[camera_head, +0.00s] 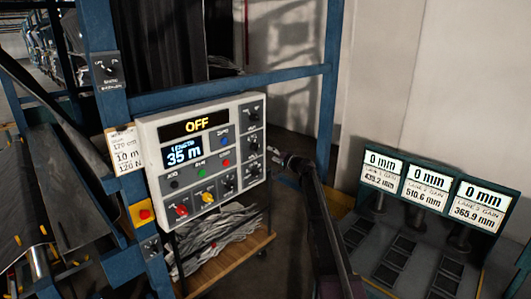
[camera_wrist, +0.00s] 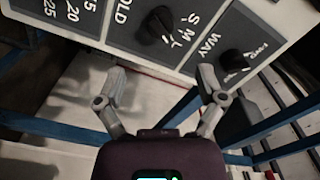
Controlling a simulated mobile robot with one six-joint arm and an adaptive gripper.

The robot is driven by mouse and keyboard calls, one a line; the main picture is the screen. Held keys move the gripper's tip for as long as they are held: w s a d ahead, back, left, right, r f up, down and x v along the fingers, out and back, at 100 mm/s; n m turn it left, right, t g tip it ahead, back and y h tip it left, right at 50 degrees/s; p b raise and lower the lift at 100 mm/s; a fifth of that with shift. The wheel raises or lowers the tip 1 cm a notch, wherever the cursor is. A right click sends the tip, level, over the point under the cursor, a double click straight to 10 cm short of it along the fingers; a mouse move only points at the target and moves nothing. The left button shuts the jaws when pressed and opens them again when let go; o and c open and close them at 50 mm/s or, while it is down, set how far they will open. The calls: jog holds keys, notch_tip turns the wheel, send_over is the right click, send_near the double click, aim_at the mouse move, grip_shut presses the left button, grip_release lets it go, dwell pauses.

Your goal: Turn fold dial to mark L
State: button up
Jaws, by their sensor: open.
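The fold dial (camera_wrist: 154,27) is a black knob on the white panel, at the top middle of the wrist view. White letters S, M and L stand along its lower right, and part of its label reads "OLD". I cannot tell which letter its pointer faces. My gripper (camera_wrist: 161,75) is open and empty, its fingertips apart and below the dial in that view, not around it. In the head view my gripper (camera_head: 288,161) is just right of the control panel (camera_head: 152,133), near its right column of dials. The dial labels there are too small to read.
Another black dial (camera_wrist: 235,60) labelled "WAY" sits right of the fold dial. The panel displays (camera_head: 184,154) read OFF and 35 m. Blue frame posts (camera_head: 328,85) stand behind my arm. Three lane displays (camera_head: 428,185) reading 0 mm stand at the right.

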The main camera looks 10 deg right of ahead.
jog(key=shift+v, duration=1.15)
jog(key=s+a+f+n+g+h+b, duration=0.1)
jog(key=s+a+f+n+g+b, duration=0.2)
jog(key=s+f, duration=0.4)
jog(key=s+a+f+g, duration=0.3)
jog(key=s+a+f, duration=0.15)
jog(key=s, duration=0.45)
jog(key=s+a+f+n+g+h+b, duration=0.1)
jog(key=s+a+f+n+g+b, duration=0.15)
jog(key=s+a+f, duration=0.4)
jog(key=s+d+f+g+h+b, duration=0.1)
jog(key=s+d+f+g+h, duration=0.1)
jog(key=s, duration=0.7)
jog(key=s+d+f+g+h+b, duration=0.1)
jog(key=s+d+f+g+h, duration=0.1)
jog(key=s, duration=0.8)
jog(key=s+d+f+g+h+b, duration=0.2)
jog(key=s+f, duration=0.4)
jog(key=s, duration=0.4)
jog(key=d+h, duration=0.1)
jog(key=h, duration=0.1)
jog(key=shift+h, duration=0.3)
jog(key=shift+m, duration=0.25)
